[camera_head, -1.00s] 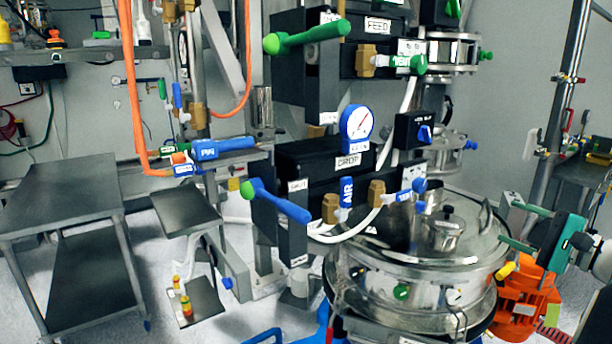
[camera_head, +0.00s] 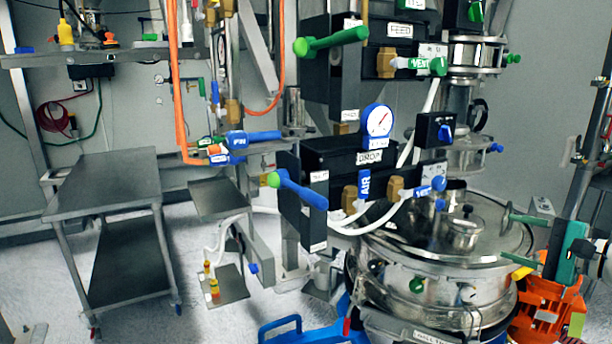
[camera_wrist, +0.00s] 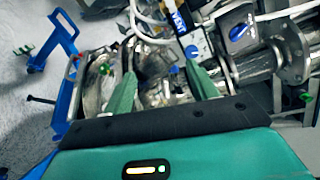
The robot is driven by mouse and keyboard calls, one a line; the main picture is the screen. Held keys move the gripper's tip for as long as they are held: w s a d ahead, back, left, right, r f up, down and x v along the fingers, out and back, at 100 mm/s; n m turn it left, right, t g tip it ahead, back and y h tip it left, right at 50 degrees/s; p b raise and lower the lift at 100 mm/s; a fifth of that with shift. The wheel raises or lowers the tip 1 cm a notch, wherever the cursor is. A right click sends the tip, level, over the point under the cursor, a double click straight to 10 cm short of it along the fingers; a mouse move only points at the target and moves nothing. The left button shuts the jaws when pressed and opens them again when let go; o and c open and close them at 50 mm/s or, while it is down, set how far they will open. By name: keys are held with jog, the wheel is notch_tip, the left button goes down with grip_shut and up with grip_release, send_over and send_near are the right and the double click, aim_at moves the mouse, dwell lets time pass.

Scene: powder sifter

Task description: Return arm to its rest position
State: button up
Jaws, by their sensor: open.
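My gripper (camera_head: 508,237) is at the right of the head view, with its teal body and two green fingers pointing left. The fingers are spread apart with nothing between them. They overlap the right side of the round metal sifter (camera_head: 425,290) in the picture; I cannot tell whether they touch it. In the wrist view my gripper (camera_wrist: 160,82) also shows open, with shiny metal and hoses beyond the fingertips. My orange arm part sits below the gripper in the head view.
A valve panel with a blue-green handle (camera_head: 298,190), a green handle (camera_head: 330,41) and a gauge (camera_head: 377,121) stands behind the sifter. A blue frame (camera_head: 300,331) is low in front. A grey metal table (camera_head: 100,183) stands left, with open floor beside it.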

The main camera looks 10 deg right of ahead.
jog(key=s+a+f+n+g, duration=0.1)
jog(key=a+f+n+g, duration=0.15)
jog(key=a, duration=0.55)
jog(key=s+a+f+n+g+h, duration=0.1)
jog(key=a+f+n+g, duration=0.15)
jog(key=a, duration=0.65)
jog(key=s+a+f+n+g, duration=0.1)
jog(key=a+f+n+g, duration=0.15)
jog(key=a, duration=0.55)
jog(key=s+a+f+n+g+h, duration=0.1)
jog(key=s+a+f+n+h, duration=0.4)
jog(key=s+a+n, duration=0.3)
jog(key=s+n+h, duration=0.1)
jog(key=s, duration=0.2)
jog(key=shift+s+a, duration=0.15)
jog(key=shift+s, duration=0.1)
